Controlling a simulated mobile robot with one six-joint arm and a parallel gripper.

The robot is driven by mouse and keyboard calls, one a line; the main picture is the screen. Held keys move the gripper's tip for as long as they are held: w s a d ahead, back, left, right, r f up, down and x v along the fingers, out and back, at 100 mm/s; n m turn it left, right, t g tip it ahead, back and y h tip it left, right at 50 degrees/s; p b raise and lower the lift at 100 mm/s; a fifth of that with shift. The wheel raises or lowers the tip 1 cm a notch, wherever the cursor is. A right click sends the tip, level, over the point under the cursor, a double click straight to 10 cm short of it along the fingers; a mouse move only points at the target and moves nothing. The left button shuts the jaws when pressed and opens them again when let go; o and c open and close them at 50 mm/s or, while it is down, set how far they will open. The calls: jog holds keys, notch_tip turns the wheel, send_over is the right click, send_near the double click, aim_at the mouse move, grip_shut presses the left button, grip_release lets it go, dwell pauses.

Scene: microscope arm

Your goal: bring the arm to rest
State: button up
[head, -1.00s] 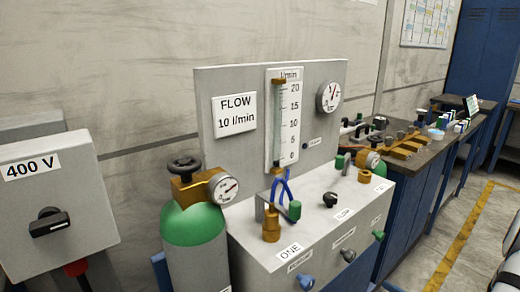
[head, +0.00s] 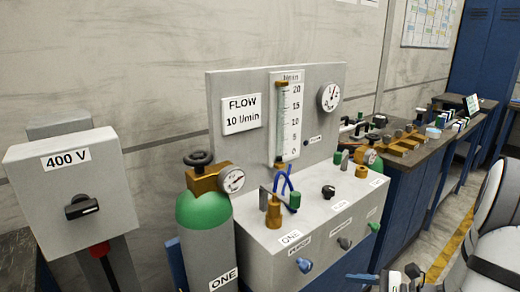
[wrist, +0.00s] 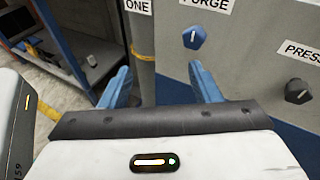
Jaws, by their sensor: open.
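My gripper (wrist: 163,84) shows in the wrist view with its two blue fingers spread wide and nothing between them. The fingers point toward the front of a grey gas panel, near the blue knob (wrist: 194,37) under the PURGE label and beside the cylinder labelled ONE (wrist: 139,32). No contact with them is visible. In the head view my pale arm fills the lower right corner, and most of my gripper is cut off at the bottom edge.
The gas panel (head: 262,240) carries knobs, fittings and a flow tube (head: 287,120). The green-topped cylinder (head: 204,215) stands at its left, with a 400 V switch box (head: 65,190) further left. A cluttered bench (head: 405,165) runs back on the right.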

jog(key=s+a+r+n+g+h+p, duration=0.6)
jog(key=s+a+r+n, duration=0.25)
jog(key=n, duration=0.35)
notch_tip(320, 180, up, 11)
jog(key=s+n+t+h+p, duration=0.2)
jog(key=n+h, duration=0.5)
jog(key=n, duration=0.2)
jog(key=shift+s+d+n+h+p, duration=0.25)
jog(key=shift+s+n+h+p, duration=0.05)
jog(key=shift+s+n+p, duration=0.1)
